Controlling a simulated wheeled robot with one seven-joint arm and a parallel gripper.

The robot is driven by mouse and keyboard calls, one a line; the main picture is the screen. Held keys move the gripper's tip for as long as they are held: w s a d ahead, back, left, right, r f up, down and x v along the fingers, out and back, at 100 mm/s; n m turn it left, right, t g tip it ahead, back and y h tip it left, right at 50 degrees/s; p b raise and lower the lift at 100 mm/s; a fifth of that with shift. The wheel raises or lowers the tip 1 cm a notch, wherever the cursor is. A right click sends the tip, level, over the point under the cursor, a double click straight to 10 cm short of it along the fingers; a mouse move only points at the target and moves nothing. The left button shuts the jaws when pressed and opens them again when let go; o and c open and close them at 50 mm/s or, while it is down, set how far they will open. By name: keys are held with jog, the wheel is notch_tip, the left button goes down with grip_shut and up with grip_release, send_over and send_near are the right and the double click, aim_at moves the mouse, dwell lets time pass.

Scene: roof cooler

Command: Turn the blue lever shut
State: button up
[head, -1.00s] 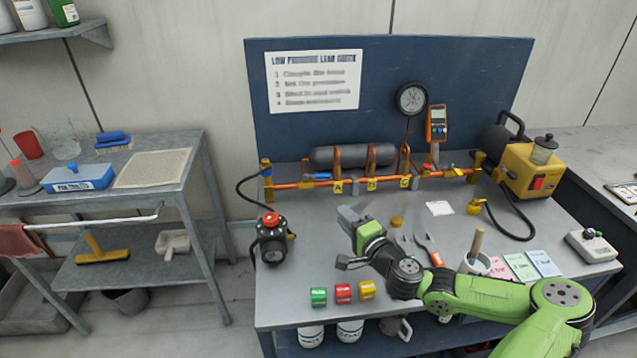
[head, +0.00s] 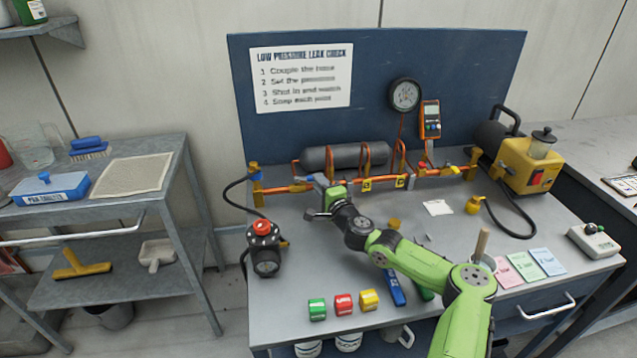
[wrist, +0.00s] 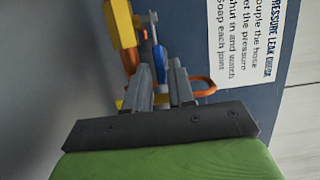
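The blue lever (wrist: 159,66) shows in the wrist view beyond my fingers, in line with the gap between them. My gripper (head: 318,181) reaches toward the pipe from the front right. In the wrist view my gripper (wrist: 161,72) is open, with a gap between its two grey fingers. I cannot tell whether either finger touches the lever.
The copper pipe (head: 434,174) runs along the bench back below a dark cylinder (head: 325,157). A yellow fitting (wrist: 120,25) is close to the lever. A black device with a red cap (head: 263,251) stands at front left.

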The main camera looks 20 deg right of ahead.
jog(key=shift+w, duration=0.55)
grip_shut()
